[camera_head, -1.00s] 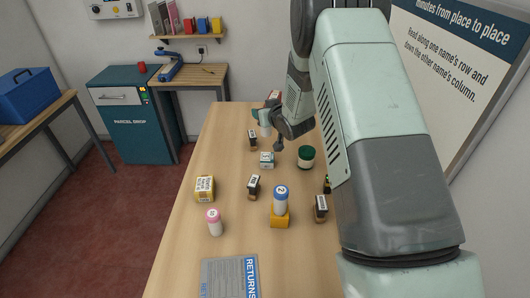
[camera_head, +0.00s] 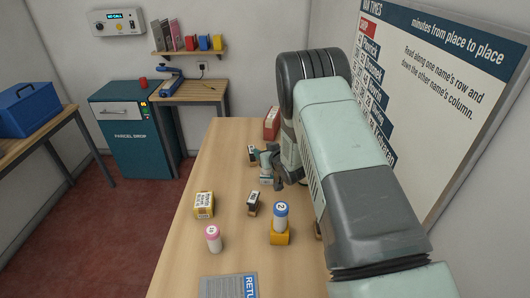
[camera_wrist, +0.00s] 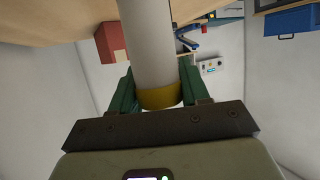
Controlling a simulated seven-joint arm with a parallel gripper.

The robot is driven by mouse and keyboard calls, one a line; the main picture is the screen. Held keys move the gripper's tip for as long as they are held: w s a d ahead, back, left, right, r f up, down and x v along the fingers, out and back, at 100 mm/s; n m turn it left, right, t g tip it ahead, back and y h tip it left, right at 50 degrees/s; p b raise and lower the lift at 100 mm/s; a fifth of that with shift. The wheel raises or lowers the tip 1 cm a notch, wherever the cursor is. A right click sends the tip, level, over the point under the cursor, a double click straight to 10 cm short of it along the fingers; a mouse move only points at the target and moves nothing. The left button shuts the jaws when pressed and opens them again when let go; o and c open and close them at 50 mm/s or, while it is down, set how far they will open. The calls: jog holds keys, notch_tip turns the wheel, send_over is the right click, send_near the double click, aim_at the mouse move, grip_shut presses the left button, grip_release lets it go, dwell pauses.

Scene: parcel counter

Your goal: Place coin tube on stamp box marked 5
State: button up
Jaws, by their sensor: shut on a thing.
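My gripper (camera_head: 268,158) is shut on a coin tube (camera_wrist: 152,45). In the wrist view the tube is a white cylinder with a yellow cap at the gripper end, between the green fingers. In the head view the gripper is close to a small pale grey-green box (camera_head: 266,180); whether they touch is unclear, and its mark is not readable. A yellow stamp box (camera_head: 280,239) nearer the front carries an upright blue-capped tube (camera_head: 281,216) marked 2. A pink-capped tube (camera_head: 213,240) stands at the front left. I cannot read a 5 on any box.
A yellow labelled box (camera_head: 204,205) sits at the left table edge. Dark stampers stand mid-table (camera_head: 253,203) and farther back (camera_head: 252,155). A red box (camera_head: 271,124) is at the back. A grey returns sheet (camera_head: 228,287) lies in front. My arm hides the right side.

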jog(key=o, duration=1.2)
jog(key=shift+f, duration=0.15)
jog(key=shift+r, duration=0.2)
jog(key=v, duration=1.2)
jog(key=s+d+r+m+g+h, duration=0.1)
jog(key=s+d+r+h, duration=0.25)
jog(key=r, duration=0.85)
jog(key=s+d+r+m+g+h, duration=0.15)
jog(key=s+d+r, duration=0.3)
jog(key=r, duration=0.65)
jog(key=s+r+g, duration=0.1)
jog(key=s+r, duration=0.1)
jog(key=s, duration=0.7)
jog(key=s+r+m+g, duration=0.1)
jog(key=s+r, duration=0.2)
jog(key=s, duration=0.6)
jog(key=s+r+m+g+h, duration=0.1)
jog(key=s+r+g, duration=0.1)
jog(key=s, duration=0.7)
jog(key=shift+s+r, duration=0.2)
jog(key=shift+r, duration=0.05)
